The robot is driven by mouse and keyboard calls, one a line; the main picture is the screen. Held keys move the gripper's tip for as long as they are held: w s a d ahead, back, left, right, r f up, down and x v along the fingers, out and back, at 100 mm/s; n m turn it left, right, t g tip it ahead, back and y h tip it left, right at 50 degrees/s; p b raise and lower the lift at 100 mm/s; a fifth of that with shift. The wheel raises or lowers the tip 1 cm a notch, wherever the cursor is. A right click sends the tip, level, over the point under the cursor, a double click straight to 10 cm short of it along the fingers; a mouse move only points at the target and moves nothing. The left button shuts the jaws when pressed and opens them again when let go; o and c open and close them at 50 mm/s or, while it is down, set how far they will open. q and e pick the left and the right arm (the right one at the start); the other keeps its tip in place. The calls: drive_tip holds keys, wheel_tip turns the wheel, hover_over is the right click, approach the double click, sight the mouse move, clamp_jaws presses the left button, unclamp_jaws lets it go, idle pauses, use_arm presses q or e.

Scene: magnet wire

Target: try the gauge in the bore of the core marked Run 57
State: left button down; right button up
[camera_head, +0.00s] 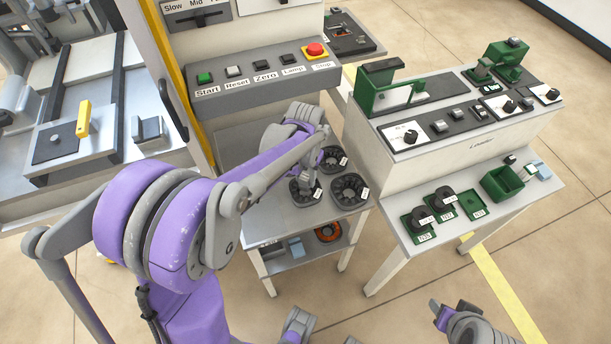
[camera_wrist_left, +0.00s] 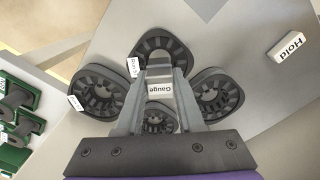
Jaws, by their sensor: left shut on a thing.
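Another core (camera_wrist_left: 160,111) is partly hidden behind the gripper. The gauge overlaps the top core's near edge; I cannot tell its height or whether it touches. My right gripper (camera_head: 447,312) is low at right, its jaws unclear.
The control panel (camera_head: 262,84) with buttons stands behind the table. At right, a white bench (camera_head: 425,190) carries green trays with dark parts and an empty green bin (camera_head: 502,184).

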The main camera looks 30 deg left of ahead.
use_arm(q)
drive_tip(key=shift+f+b, duration=1.15)
drive_tip(key=shift+f, duration=0.4)
drive_tip(key=shift+r, duration=0.2)
idle(0.8)
drive_tip(key=shift+r+p, duration=2.45)
drive_tip(key=shift+r, duration=0.95)
